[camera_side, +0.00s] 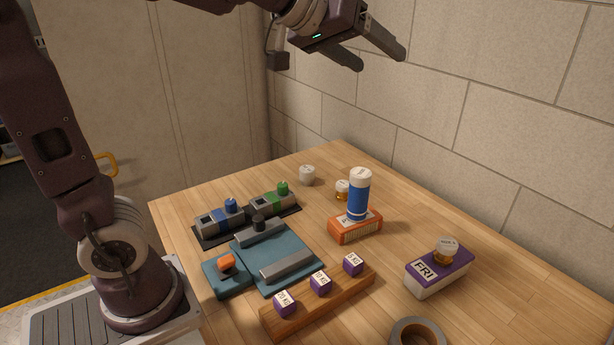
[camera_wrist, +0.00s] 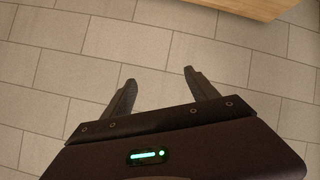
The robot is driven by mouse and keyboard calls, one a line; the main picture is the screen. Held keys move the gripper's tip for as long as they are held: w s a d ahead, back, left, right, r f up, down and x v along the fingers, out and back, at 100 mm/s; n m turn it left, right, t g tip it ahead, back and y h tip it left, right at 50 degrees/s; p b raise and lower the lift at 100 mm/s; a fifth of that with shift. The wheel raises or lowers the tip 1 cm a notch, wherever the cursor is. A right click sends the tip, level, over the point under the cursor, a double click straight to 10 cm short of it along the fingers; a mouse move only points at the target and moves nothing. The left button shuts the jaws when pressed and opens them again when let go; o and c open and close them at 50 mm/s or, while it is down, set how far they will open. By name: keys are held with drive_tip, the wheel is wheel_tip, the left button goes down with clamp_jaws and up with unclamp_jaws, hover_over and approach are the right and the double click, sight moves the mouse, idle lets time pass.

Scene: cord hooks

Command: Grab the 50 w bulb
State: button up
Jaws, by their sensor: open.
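I cannot make out a bulb marked 50 W in either view. Small amber items with white caps show in the side view: one (camera_side: 342,189) stands behind the orange box, and one (camera_side: 446,250) sits on the purple-and-white FRI box (camera_side: 438,275). Their cap markings are too small to read. My gripper (camera_side: 378,60) is open and empty, high above the back of the table near the wall.
A blue bottle with white cap (camera_side: 359,195) stands on an orange box (camera_side: 356,230). A white jar (camera_side: 307,175) is behind. A teal fixture (camera_side: 300,254), grey units with coloured knobs (camera_side: 219,220), a wooden rack with purple labelled blocks (camera_side: 330,303) and a tape roll (camera_side: 418,333) occupy the table (camera_side: 520,290).

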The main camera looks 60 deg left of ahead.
drive_tip(key=w+a+f+n+y, duration=0.1)
drive_tip(key=w+a+n+y, duration=0.15)
drive_tip(key=w+a, duration=0.25)
drive_tip(key=n+g+y, duration=0.6)
drive_tip(key=y, duration=0.5)
hover_over(305, 169)
drive_tip(key=s+d, duration=0.1)
drive_tip(key=d, duration=0.2)
wheel_tip(305, 169, down, 9)
drive_tip(key=shift+h, duration=0.25)
drive_tip(key=f, duration=2.7)
drive_tip(key=shift+d+f, duration=0.25)
drive_tip(key=x, duration=0.7)
drive_tip(key=shift+f, duration=0.3)
clamp_jaws()
